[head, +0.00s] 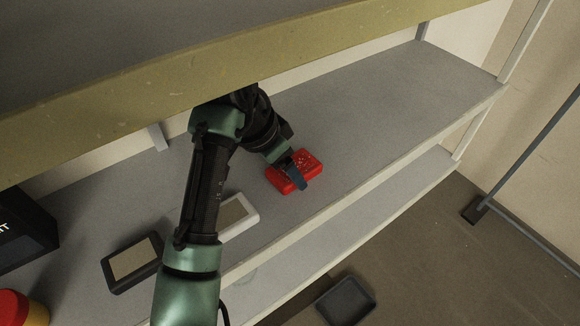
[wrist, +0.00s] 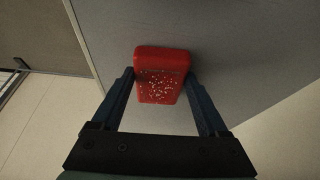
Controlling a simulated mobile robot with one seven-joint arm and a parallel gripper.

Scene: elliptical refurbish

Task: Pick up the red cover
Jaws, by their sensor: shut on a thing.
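The red cover (head: 309,160) is a small red block with pale speckles on its face. It is at the grey middle shelf, near the shelf's front edge in the head view. My gripper (head: 293,178) is at the cover, with one dark blue finger showing across it. In the wrist view the cover (wrist: 162,78) sits between the two fingertips of my gripper (wrist: 161,77), one on each side. The gripper is shut on the cover. I cannot tell whether the cover still touches the shelf.
The shelf (head: 370,110) is clear to the right of the cover. An upper shelf (head: 200,75) hangs above my arm. A white-framed pad (head: 240,217), a black-framed pad (head: 132,262) and a dark box (head: 25,230) lie left. A black tray (head: 345,301) is below.

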